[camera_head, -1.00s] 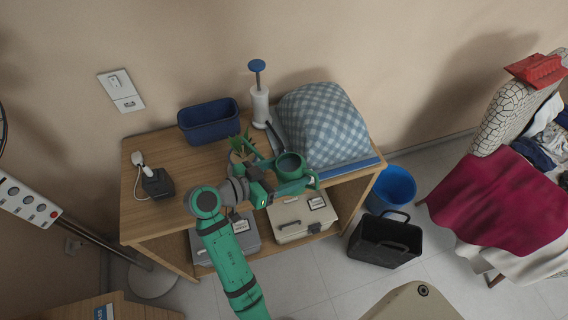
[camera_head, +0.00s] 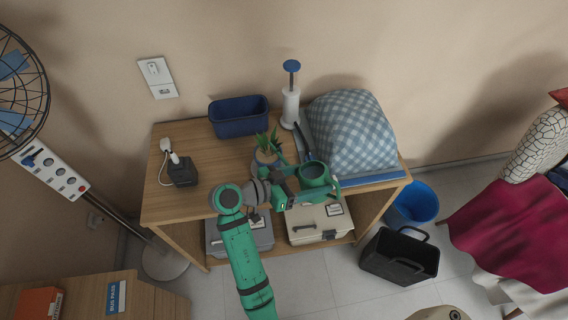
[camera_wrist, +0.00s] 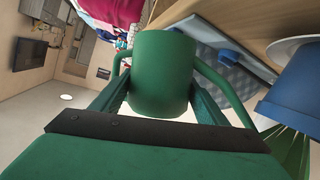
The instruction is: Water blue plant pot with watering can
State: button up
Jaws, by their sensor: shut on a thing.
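The green watering can (camera_head: 314,174) is held in my gripper (camera_head: 288,187), above the front edge of the wooden table. In the wrist view the green can (camera_wrist: 160,70) sits between the two fingers of my gripper (camera_wrist: 160,100), which are shut on it. A spiky green plant stands in a blue pot (camera_head: 267,159) on the table, just left of and behind the can. In the wrist view the blue pot (camera_wrist: 296,95) is at the right edge, apart from the can. My arm hides part of the pot's front.
Cases (camera_head: 318,220) lie on the shelf below. A blue bucket (camera_head: 415,204) and black basket (camera_head: 400,257) stand right.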

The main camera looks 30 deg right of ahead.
dwell(0.4)
jog(key=shift+s+a+r+n, duration=0.1)
jog(key=shift+a+r+n, duration=0.05)
jog(key=shift+a+n, duration=0.15)
jog(key=shift+d+r+h, duration=0.15)
jog(key=shift+h, duration=0.15)
jog(key=shift+r+n, duration=0.3)
jog(key=shift+r, duration=0.15)
jog(key=shift+r, duration=0.1)
dwell(0.4)
jog(key=shift+r+g+h, duration=0.3)
jog(key=shift+r+g, duration=0.1)
jog(key=shift+r, duration=0.05)
dwell(0.4)
